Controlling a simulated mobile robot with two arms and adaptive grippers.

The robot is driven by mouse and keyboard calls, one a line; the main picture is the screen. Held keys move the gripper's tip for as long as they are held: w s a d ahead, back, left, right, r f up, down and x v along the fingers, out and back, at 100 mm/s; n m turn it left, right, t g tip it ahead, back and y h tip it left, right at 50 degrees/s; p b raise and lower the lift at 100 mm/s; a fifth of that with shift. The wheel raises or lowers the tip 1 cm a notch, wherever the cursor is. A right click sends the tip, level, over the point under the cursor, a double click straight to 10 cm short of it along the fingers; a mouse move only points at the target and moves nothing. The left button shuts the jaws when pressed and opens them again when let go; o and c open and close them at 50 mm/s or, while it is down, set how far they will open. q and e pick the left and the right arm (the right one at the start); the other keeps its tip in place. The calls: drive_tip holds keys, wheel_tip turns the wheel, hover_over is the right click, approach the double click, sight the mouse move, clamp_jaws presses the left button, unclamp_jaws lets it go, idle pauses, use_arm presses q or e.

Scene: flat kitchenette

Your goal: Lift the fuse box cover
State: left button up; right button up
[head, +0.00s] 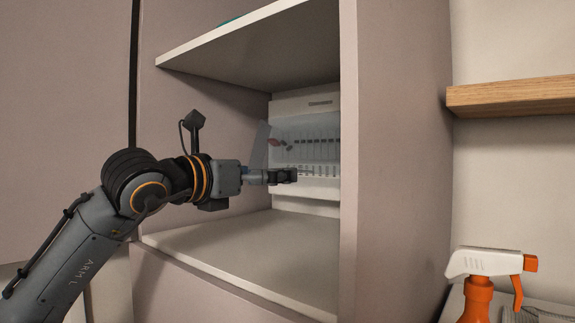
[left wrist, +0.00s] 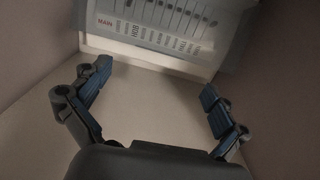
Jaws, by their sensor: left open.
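The white fuse box (head: 305,190) is mounted at the back of the cabinet's open compartment. Rows of dark switches show on it, and its panel (left wrist: 150,42) fills the top of the left wrist view with a "MAIN" label. A grey see-through cover (head: 259,148) seems to stand out at a tilt from the box's left side; how far it is raised I cannot tell. My left gripper (head: 290,176) is in front of the box's lower part, its fingers spread and empty in the left wrist view (left wrist: 155,92). Contact with the cover cannot be made out. My right gripper is not in view.
The compartment has a shelf (head: 245,50) above, a clear floor (head: 255,250) below and a side wall (head: 395,160) at the right. A wooden shelf (head: 515,95) and an orange-and-white spray bottle (head: 478,290) are further right.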

sight(308, 145)
use_arm(q)
drive_tip(key=p+x, duration=0.2)
drive_tip(key=x, duration=0.4)
drive_tip(key=shift+w, duration=0.2)
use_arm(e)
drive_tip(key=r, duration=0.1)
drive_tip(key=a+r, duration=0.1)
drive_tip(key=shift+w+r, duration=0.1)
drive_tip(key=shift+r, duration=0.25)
use_arm(q)
drive_tip(key=shift+d, duration=0.1)
drive_tip(key=c, duration=1.7)
drive_tip(key=shift+r, duration=0.1)
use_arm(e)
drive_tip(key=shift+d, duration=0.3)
